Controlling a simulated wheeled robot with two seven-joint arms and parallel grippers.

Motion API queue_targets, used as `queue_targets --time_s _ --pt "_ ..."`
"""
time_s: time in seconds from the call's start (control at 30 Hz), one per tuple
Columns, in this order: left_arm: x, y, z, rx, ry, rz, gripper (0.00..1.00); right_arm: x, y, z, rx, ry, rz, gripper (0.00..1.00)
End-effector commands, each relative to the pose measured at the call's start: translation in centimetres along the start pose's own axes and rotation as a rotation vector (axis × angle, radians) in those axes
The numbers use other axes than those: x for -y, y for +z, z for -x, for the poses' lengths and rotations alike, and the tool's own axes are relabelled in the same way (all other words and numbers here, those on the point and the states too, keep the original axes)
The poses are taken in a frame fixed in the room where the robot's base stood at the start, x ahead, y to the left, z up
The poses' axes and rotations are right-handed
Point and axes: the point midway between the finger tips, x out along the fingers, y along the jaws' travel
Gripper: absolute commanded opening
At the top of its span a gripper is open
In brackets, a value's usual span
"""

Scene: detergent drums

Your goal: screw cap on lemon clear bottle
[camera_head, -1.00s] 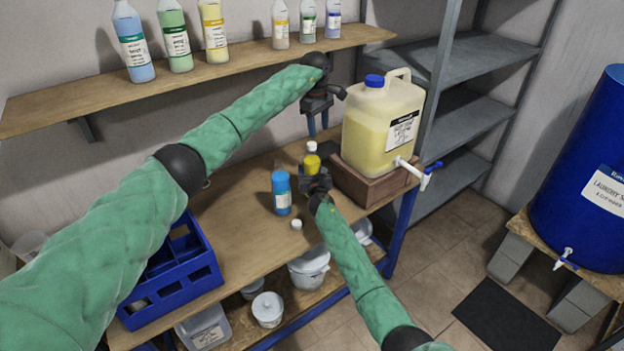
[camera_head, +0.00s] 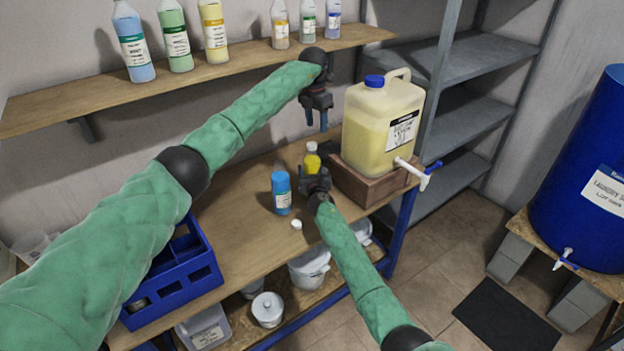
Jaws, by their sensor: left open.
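A small yellow bottle (camera_head: 312,160), which I take as the lemon clear bottle, stands upright over the bench. A small white cap (camera_head: 296,225) lies on the bench in front of a blue bottle (camera_head: 281,192).
A large yellow jug (camera_head: 382,125) with a blue cap and tap stands on a wooden block (camera_head: 362,186) right of the grippers. A blue crate (camera_head: 172,275) is on the bench at left. A shelf (camera_head: 60,97) with several bottles runs behind. The bench between crate and blue bottle is clear.

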Motion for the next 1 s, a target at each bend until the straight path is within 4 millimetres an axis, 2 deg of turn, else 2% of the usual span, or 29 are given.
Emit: queue_targets --time_s 0.03,1.0 --pt "-0.1 0.0 0.0 0.0 0.001 0.068 0.49 0.0 -0.6 0.2 -0.007 -0.001 0.001 0.0" --pt "-1.1 -0.6 0.4 0.008 0.047 1.511 0.49 0.0 -0.7 0.2 -0.008 -0.001 0.001 0.0"
